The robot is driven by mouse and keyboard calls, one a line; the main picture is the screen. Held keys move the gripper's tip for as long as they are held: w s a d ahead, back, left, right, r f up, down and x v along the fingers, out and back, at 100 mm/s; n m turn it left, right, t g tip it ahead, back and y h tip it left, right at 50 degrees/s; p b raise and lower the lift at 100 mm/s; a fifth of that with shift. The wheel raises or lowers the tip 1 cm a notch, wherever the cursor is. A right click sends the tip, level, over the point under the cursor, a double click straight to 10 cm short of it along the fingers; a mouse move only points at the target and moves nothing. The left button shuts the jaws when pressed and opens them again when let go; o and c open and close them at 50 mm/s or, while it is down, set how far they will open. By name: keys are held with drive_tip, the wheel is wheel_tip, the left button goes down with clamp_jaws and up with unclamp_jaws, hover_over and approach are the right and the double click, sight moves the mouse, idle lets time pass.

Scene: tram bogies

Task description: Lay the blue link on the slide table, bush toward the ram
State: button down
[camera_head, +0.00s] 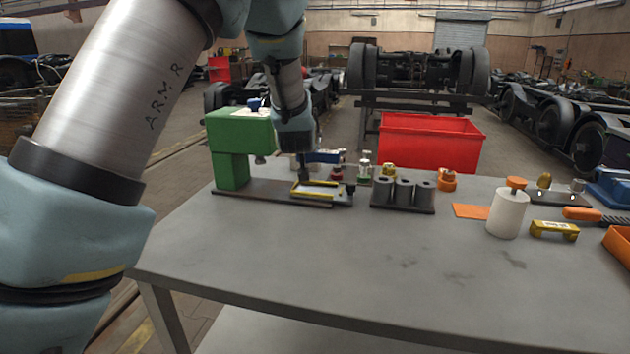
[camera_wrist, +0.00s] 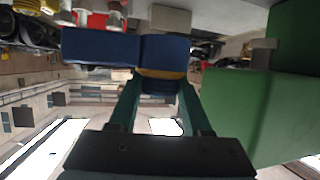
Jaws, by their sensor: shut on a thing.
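The blue link (camera_head: 322,156) is in my gripper (camera_head: 303,163), above the yellow-edged slide table (camera_head: 315,190) on the press base. In the wrist view the link (camera_wrist: 100,46) is a blue bar across the top, and the fingers of my gripper (camera_wrist: 162,82) close on it from below. A tan band shows between the fingers; I cannot tell whether it is the bush. The green press (camera_head: 230,170) stands left of the link, with its grey ram (camera_head: 260,160) under the head. The press also fills the right of the wrist view (camera_wrist: 250,120).
A grey block with several cylinders (camera_head: 403,195) stands right of the slide table. Small parts with red, green and brass colours stand behind it. A white cylinder (camera_head: 508,214) and a yellow block (camera_head: 554,230) are further right. The front of the table is clear.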

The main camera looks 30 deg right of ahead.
wheel_tip(320, 180, down, 8)
drive_tip(key=shift+f+p, duration=0.25)
drive_tip(key=shift+p, duration=0.8)
drive_tip(key=shift+c, duration=1.7)
unclamp_jaws()
drive_tip(key=shift+f, duration=0.1)
